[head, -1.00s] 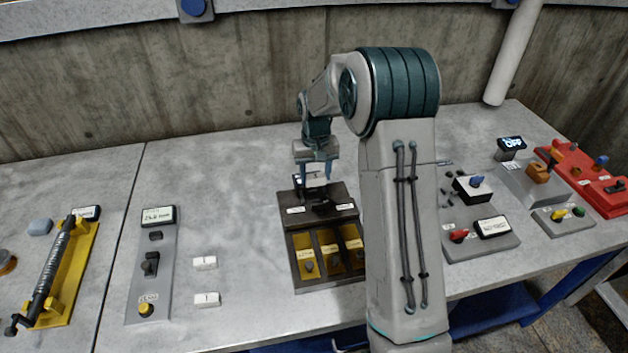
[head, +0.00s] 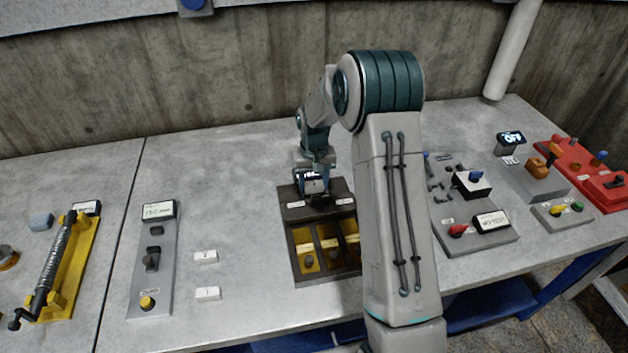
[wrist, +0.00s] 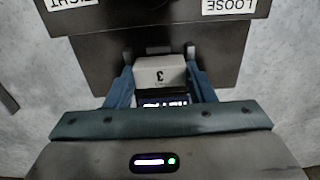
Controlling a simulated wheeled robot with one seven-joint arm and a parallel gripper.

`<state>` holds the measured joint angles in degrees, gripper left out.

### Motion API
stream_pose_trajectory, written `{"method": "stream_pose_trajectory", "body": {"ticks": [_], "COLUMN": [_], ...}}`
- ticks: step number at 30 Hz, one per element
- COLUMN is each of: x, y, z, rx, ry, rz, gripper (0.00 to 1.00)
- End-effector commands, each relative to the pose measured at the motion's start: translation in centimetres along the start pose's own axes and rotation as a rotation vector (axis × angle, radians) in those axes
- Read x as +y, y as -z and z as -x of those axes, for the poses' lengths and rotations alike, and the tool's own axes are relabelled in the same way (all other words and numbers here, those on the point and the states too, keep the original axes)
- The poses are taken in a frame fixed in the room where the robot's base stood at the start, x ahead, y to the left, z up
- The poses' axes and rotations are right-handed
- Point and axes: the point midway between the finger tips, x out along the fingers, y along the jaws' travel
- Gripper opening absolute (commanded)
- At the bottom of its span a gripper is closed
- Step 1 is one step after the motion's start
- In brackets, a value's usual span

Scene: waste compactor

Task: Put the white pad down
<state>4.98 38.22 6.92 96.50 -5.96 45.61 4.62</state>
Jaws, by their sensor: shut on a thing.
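My gripper (wrist: 158,58) has its blue fingers shut on the white pad (wrist: 160,77), a small block marked 3, in the wrist view. In the head view my gripper (head: 315,178) is at the back part of the dark panel (head: 298,213). The pad cannot be made out clearly there. The wrist view shows the dark panel beyond the pad, with white labels reading TIGHT and LOOSE (wrist: 229,6). I cannot tell whether the pad touches the panel.
Two other white pads, marked 2 (head: 205,257) and 1 (head: 208,293), lie on the grey table left of the dark panel. A grey switch panel (head: 152,275) and a yellow spring device (head: 75,265) are further left. Bare table (head: 235,190) lies between.

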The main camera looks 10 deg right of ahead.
Motion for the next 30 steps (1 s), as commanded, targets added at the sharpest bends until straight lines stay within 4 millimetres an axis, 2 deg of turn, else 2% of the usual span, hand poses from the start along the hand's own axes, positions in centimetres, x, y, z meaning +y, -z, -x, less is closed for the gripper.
{"method": "stream_pose_trajectory", "body": {"ticks": [5, 6, 8, 23, 28, 30], "x": [0.0, 0.0, 0.0, 0.3, 0.2, 0.1], "y": [0.0, 0.0, 0.0, -0.1, 0.0, 0.1], "z": [-0.3, -0.3, -0.3, -0.1, 1.6, 3.0], "rx": [0.0, -0.001, -0.001, -0.004, 0.001, 0.006], "ry": [0.0, 0.0, 0.0, -0.002, -0.001, -0.002], "rz": [0.0, 0.0, 0.0, -0.004, -0.002, -0.002], "gripper": [0.23, 0.57, 0.71, 0.71, 0.71, 0.71]}}
